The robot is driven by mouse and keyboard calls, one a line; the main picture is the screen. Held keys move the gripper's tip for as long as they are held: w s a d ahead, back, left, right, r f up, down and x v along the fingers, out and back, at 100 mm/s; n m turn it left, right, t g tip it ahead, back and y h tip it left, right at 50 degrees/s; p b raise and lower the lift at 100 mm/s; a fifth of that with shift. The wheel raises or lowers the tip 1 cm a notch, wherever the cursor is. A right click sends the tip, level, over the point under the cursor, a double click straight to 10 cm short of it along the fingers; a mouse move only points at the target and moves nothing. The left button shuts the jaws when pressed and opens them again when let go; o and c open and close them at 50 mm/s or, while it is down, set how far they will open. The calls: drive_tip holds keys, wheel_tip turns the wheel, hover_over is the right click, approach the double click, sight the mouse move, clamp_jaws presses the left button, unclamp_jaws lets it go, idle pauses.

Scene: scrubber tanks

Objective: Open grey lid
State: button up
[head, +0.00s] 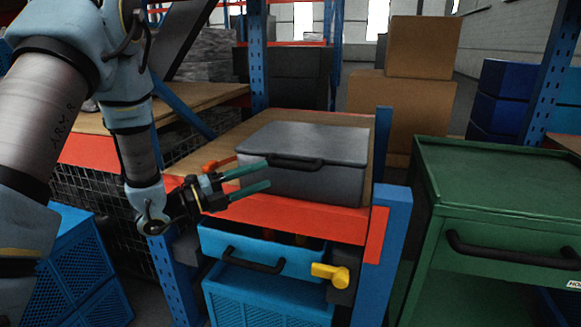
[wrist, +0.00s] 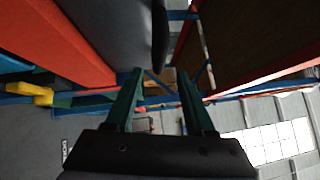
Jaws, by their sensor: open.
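The grey lid (head: 318,138) lies flat and closed on a grey box that stands on a wooden shelf. A dark handle (head: 297,162) sits at the lid's front edge. My gripper (head: 267,176) is open and empty, its green fingers pointing right, in front of the box's left part and a little below and left of the handle. In the wrist view, the grey box (wrist: 113,32) is at top left, with the dark handle (wrist: 160,35) beyond the open fingers. I see no contact with the handle.
An orange beam (head: 330,223) edges the shelf, with a blue post (head: 391,245) at its right. Below are a blue drawer (head: 270,250) and a yellow lever (head: 331,274). A green cart (head: 510,185) stands at right. Cardboard boxes (head: 422,48) are behind.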

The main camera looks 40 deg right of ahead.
sight(284, 167)
drive_tip(key=p+x, duration=0.2)
drive_tip(key=x, duration=0.6)
drive_tip(key=shift+d+r, duration=0.1)
drive_tip(key=shift+d, duration=0.25)
drive_tip(key=shift+c, duration=0.2)
clamp_jaws()
idle(0.8)
